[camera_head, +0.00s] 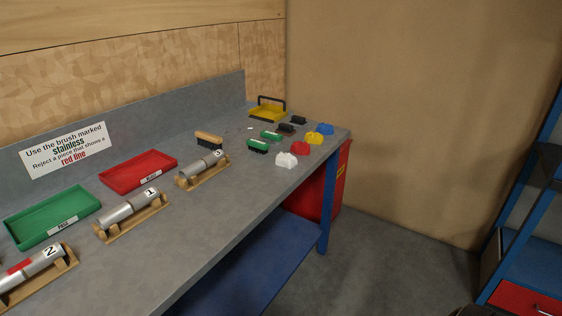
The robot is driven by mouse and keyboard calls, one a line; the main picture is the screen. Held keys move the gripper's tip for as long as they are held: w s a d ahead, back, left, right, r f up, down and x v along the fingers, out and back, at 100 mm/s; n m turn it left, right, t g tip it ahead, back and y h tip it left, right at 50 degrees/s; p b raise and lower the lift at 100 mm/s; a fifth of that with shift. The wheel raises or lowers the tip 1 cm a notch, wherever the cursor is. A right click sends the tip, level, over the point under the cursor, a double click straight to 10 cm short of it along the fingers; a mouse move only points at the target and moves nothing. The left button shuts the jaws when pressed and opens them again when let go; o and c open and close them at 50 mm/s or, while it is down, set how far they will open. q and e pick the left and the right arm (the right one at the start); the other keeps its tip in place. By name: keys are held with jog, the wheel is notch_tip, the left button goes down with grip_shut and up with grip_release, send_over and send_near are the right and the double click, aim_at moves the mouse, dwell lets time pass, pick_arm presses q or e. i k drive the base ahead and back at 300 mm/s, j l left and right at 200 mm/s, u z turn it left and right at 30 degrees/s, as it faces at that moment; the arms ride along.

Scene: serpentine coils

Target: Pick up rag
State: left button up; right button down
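Small crumpled cloth-like lumps lie in a row near the right edge of the grey workbench (215,220). One is white (286,160), one red (300,148), one yellow (313,138) and one blue (324,129). They look like folded rags, but they are too small to be sure. They sit apart from any gripper. Neither of my grippers is in view.
Several brushes lie left of the lumps, including a green one (258,146) and a wooden one (209,138). Numbered pipes on wooden cradles, a red tray (138,171) and a green tray (52,218) fill the left.

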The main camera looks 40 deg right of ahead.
aim_at(289, 160)
jog(key=i+l+u, duration=0.15)
jog(key=l, duration=0.6)
jog(key=l+u, duration=0.1)
jog(key=l, duration=0.65)
